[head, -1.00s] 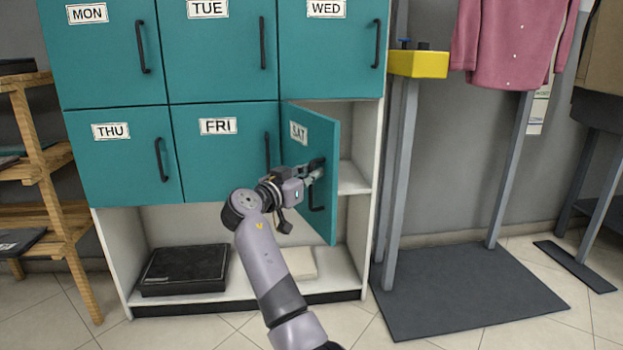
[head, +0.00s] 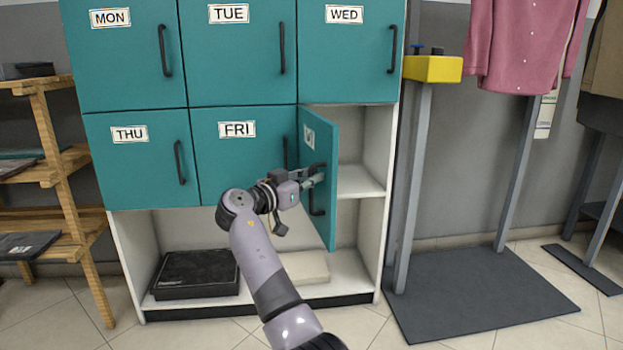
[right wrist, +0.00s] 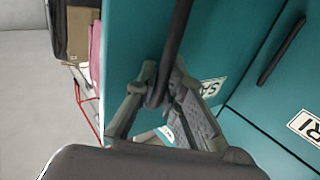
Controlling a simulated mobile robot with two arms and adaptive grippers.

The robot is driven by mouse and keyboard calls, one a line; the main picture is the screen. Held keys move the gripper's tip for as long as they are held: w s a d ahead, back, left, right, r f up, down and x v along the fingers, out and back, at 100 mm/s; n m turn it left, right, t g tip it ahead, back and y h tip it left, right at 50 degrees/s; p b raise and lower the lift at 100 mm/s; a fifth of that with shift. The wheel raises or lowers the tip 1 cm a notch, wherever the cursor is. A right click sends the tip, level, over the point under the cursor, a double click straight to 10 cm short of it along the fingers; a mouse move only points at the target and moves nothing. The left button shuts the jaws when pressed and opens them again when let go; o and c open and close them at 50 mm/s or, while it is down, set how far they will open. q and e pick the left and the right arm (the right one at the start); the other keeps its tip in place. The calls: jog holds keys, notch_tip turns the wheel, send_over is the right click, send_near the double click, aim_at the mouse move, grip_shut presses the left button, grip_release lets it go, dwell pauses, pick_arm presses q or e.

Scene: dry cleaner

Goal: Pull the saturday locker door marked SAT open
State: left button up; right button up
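The teal SAT door (head: 316,135) stands swung open, hinged on its left edge beside the FRI door (head: 238,150). Its label is seen at a steep angle in the head view and partly shows in the right wrist view (right wrist: 211,87). My right gripper (head: 317,175) is at the door's black handle (head: 317,203). In the right wrist view the fingers (right wrist: 160,88) close around the handle bar (right wrist: 177,40). The locker interior (head: 362,145) behind the door is white with a shelf, and no item shows on it. My left gripper is not in view.
The other teal doors, MON, TUE, WED (head: 345,60), THU and FRI, are closed. A black flat box (head: 195,275) lies in the open bottom bay. A grey post with a yellow box (head: 432,69) and a dark mat (head: 480,295) stand right of the lockers. A wooden shelf (head: 55,185) is left.

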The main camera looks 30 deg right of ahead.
jog(key=o, duration=0.5)
jog(key=shift+c, duration=0.2)
jog(key=shift+a, duration=0.1)
jog(key=v, duration=1.2)
